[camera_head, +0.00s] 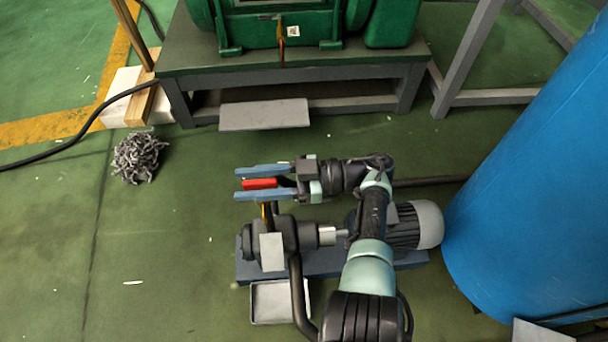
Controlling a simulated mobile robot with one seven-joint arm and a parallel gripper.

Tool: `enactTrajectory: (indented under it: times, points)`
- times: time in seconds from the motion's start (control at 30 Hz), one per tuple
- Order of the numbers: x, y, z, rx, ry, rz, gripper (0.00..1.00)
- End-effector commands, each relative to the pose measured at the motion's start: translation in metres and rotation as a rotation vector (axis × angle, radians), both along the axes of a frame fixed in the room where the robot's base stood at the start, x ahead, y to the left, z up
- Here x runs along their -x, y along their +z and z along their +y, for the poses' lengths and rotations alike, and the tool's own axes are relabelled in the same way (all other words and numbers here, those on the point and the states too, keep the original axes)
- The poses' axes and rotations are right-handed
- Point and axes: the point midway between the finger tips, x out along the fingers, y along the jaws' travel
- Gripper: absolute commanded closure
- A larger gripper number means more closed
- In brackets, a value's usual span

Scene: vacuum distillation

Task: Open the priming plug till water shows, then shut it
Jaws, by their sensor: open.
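A small pump (282,240) with a grey motor (416,225) stands on a blue base plate (330,262) on the green floor. A red bar-shaped piece (260,184), which looks like the plug's handle, shows above the pump. My gripper (239,184) reaches in from the right and points left. Its two blue-grey fingers are open, one on each side of the red piece as seen from above. The red piece lies close to the lower finger; I cannot tell whether they touch or are at the same height. No water is visible.
A shallow grey tray (279,318) lies in front of the pump. A large blue tank (535,190) stands at the right. A green machine (300,25) sits on a metal stand behind. A grey tangled heap (138,157) lies at the left.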

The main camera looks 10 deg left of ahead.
Motion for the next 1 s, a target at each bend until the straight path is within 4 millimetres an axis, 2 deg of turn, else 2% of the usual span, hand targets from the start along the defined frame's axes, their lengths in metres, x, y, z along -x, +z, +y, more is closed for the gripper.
enactTrajectory:
  times: [0.3,0.7,1.0]
  points:
    - [-0.019,-0.006,-0.065,0.002,-0.004,-0.001,0.55]
    - [-0.028,-0.005,-0.097,0.002,-0.002,-0.006,0.55]
    - [-0.031,-0.001,-0.108,0.0,0.0,-0.001,0.55]
